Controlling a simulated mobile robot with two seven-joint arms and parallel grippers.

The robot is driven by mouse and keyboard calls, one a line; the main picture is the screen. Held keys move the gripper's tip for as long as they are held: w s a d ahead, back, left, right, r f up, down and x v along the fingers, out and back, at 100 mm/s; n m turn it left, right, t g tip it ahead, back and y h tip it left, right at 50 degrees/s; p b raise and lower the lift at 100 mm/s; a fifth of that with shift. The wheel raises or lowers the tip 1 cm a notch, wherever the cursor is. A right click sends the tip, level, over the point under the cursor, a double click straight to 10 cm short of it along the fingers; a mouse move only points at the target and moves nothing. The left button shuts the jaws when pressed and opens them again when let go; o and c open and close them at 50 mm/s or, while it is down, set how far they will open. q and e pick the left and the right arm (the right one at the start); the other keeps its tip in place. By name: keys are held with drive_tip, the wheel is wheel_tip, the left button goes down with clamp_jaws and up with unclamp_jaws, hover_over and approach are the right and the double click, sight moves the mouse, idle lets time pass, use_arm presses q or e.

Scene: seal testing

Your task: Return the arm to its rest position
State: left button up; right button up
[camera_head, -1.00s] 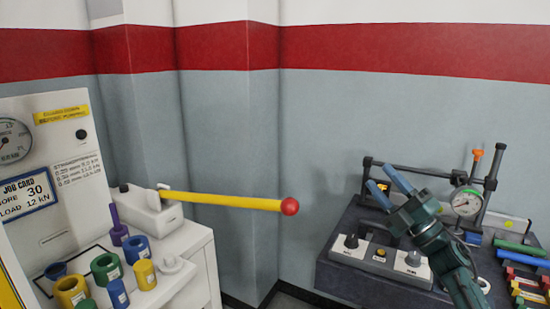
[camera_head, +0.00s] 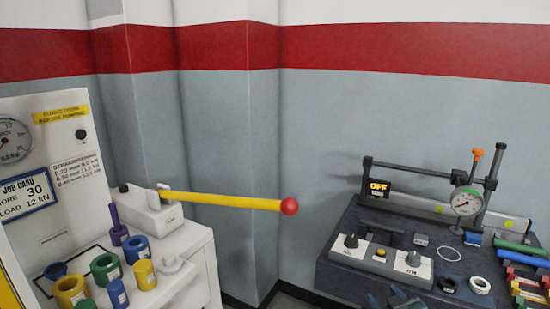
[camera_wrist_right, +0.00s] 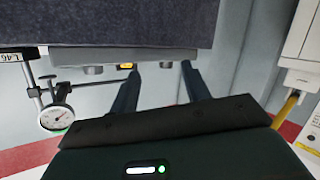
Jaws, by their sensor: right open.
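My right gripper (camera_head: 385,299) shows only as dark blue-green fingertips at the bottom edge of the head view, in front of the dark test bench (camera_head: 334,268). Its arm is out of frame there. In the right wrist view the two fingers of my right gripper (camera_wrist_right: 161,68) stand apart with nothing between them. My left gripper is not in view.
The bench carries a control box (camera_head: 380,259) with knobs, a dial gauge (camera_head: 466,202) on a stand, and a display (camera_head: 378,187) reading OFF. Left, a yellow lever (camera_head: 225,201) with a red ball juts over a gap beside a white cabinet (camera_head: 203,265) holding coloured cylinders.

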drive_tip(key=s+a+f+g+y, duration=0.1)
drive_tip(key=s+a+f, duration=0.2)
drive_tip(key=s, duration=0.6)
drive_tip(key=s+a+f+g, duration=0.1)
drive_tip(key=s+a+f, duration=0.2)
drive_tip(key=s, duration=0.6)
drive_tip(key=s+a+f+g+y, duration=0.1)
drive_tip(key=s+a+f, duration=0.3)
drive_tip(key=s, duration=0.5)
drive_tip(key=shift+s+a+m+g+y, duration=0.35)
drive_tip(key=shift+a+g, duration=0.25)
drive_tip(key=shift+a, duration=0.4)
drive_tip(key=shift+c, duration=0.2)
